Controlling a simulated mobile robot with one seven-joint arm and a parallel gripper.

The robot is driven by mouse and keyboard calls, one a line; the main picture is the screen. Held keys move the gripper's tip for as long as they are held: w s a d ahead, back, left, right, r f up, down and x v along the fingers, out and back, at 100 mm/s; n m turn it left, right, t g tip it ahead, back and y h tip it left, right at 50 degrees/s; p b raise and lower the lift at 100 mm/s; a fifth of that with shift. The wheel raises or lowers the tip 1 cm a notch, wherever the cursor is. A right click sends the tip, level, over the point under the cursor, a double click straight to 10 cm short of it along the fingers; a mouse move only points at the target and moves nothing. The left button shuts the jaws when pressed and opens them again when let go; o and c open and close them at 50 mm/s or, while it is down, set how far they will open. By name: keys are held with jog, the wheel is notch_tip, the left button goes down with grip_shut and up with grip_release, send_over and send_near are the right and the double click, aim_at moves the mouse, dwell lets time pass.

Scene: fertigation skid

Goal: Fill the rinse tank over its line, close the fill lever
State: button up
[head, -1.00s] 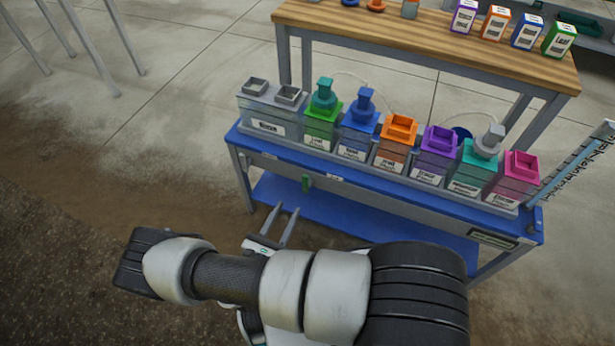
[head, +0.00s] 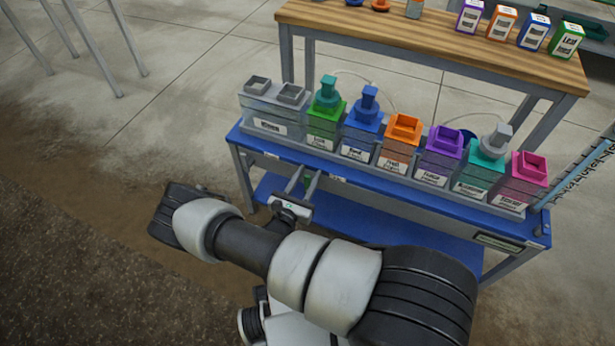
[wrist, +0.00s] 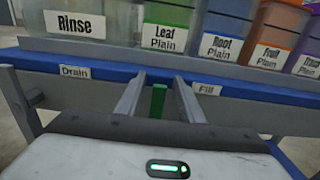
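The clear rinse tank (head: 262,118), labelled Rinse, stands at the left end of the blue bench; its lower front also shows in the wrist view (wrist: 75,24). I cannot make out its liquid level or line. A green lever (wrist: 158,101) hangs upright on the bench's front, between the Drain label (wrist: 75,72) and the Fill label (wrist: 207,90). My gripper (head: 305,178) is at the bench front, also seen in the wrist view (wrist: 158,82). It is open, its fingers on either side of the green lever, with gaps showing.
Several coloured tanks stand in a row right of the rinse tank, starting with the green Leaf one (head: 325,120). A wooden table (head: 420,48) behind carries labelled boxes. A graduated gauge (head: 580,172) rises at the bench's right end. Floor left of the bench is clear.

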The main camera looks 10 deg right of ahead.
grip_shut()
